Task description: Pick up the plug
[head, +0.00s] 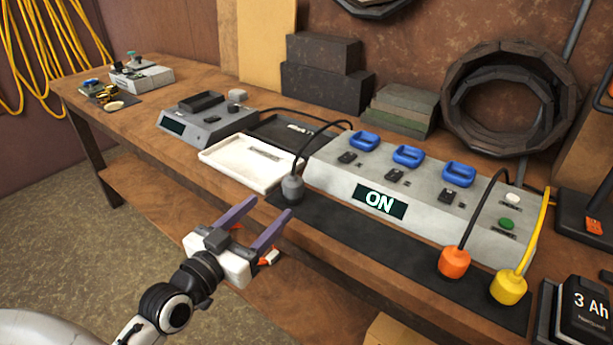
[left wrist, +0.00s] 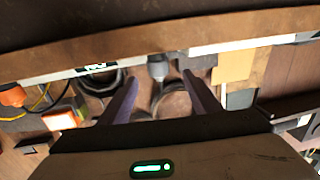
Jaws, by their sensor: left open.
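Three plugs with cables stand on the dark mat in the head view: a grey plug (head: 293,189), an orange plug (head: 454,262) and a yellow plug (head: 508,287). My left gripper (head: 272,205) is open and empty at the bench's front edge, with its purple fingers pointing toward the grey plug, short of it. In the left wrist view the grey plug (left wrist: 157,68) shows between the fingertips (left wrist: 160,77), beyond them. The orange plug (left wrist: 12,97) is at the left there. My right gripper is not in view.
The grey control box (head: 420,195) with blue sockets and an "ON" display stands behind the mat (head: 375,237). A white tray (head: 240,165) lies left of the grey plug. The wooden bench edge (head: 335,245) runs in front. A battery (head: 588,305) is at right.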

